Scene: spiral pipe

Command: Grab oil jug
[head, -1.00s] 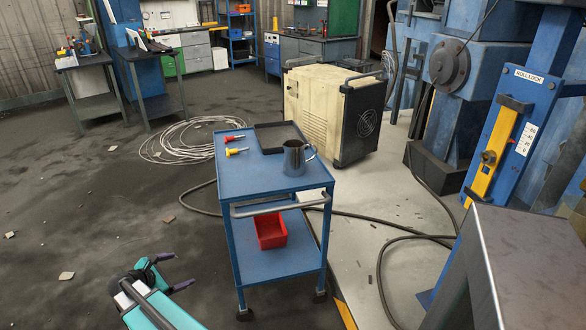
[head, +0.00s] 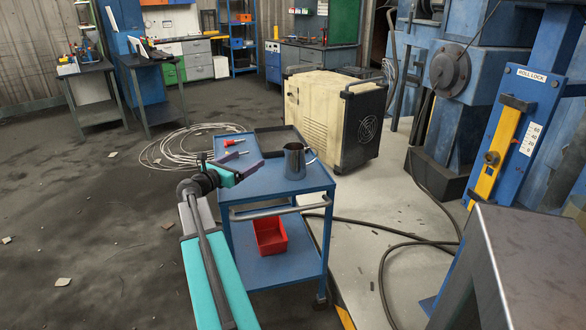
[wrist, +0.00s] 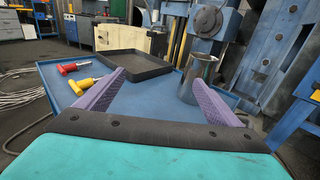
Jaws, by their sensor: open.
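The oil jug (head: 295,162) is a dark grey metal jug with a handle on its right side. It stands upright on the top shelf of the blue cart (head: 279,183). It also shows in the wrist view (wrist: 199,79), right of centre, beyond the right finger. My gripper (head: 243,161) is open and empty over the left part of the cart top, left of the jug and apart from it. In the wrist view its purple fingers (wrist: 160,98) are spread, with bare blue shelf between them.
A black tray (wrist: 132,66) lies at the back of the cart top. Red (wrist: 73,66) and yellow (wrist: 84,84) screwdrivers lie at the left. A red bin (head: 270,236) sits on the lower shelf. A cream machine (head: 320,112) stands behind the cart. Cables (head: 385,250) cross the floor at right.

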